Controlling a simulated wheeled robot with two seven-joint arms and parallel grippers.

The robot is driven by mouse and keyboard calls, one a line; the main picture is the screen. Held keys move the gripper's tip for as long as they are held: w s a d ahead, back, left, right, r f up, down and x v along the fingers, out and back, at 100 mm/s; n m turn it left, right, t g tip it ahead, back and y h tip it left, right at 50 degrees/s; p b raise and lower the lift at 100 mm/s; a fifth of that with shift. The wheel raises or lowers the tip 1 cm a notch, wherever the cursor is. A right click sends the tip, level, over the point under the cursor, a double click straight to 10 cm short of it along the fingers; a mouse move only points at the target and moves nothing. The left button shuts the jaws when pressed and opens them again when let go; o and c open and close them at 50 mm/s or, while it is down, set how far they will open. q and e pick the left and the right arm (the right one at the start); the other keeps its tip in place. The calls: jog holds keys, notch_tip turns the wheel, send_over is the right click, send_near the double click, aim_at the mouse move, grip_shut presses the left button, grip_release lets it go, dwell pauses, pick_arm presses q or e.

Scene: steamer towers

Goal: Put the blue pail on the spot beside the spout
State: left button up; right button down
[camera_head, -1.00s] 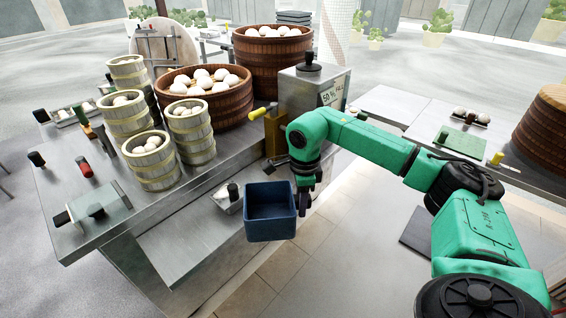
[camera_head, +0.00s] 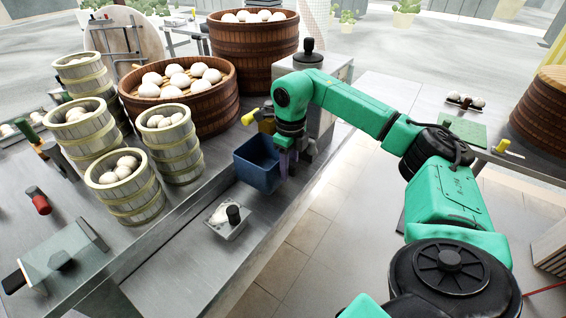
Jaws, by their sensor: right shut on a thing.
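The blue pail (camera_head: 254,167) is an open, square-topped bucket at the middle of the view. My right gripper (camera_head: 287,160) is shut on its right side. The pail is upright or nearly so, beside the counter's step; I cannot tell whether it touches the surface below. Just behind it is a brass-coloured fitting (camera_head: 266,123) with a yellow handle (camera_head: 250,117), on the near side of a steel box with a black knob (camera_head: 308,57). The spout itself and the spot beside it cannot be made out, as the pail and my arm cover that area. My left gripper is out of view.
Several bamboo steamers (camera_head: 122,188) stand on the steel counter left of the pail, with large wooden tubs of buns (camera_head: 180,92) behind. Tiled floor lies right of the counter.

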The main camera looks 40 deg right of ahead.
jog(key=shift+s+r, duration=0.25)
jog(key=shift+s, duration=0.15)
jog(key=shift+p, duration=0.35)
jog(key=b, duration=0.4)
send_over(289, 203)
notch_tip(289, 203, down, 6)
jog(key=shift+r, duration=0.1)
jog(key=shift+f, duration=0.3)
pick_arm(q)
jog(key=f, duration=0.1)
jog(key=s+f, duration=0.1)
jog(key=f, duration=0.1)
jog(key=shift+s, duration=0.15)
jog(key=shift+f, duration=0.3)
pick_arm(e)
jog(key=shift+f, duration=0.45)
jog(key=shift+c, duration=2.2)
grip_release()
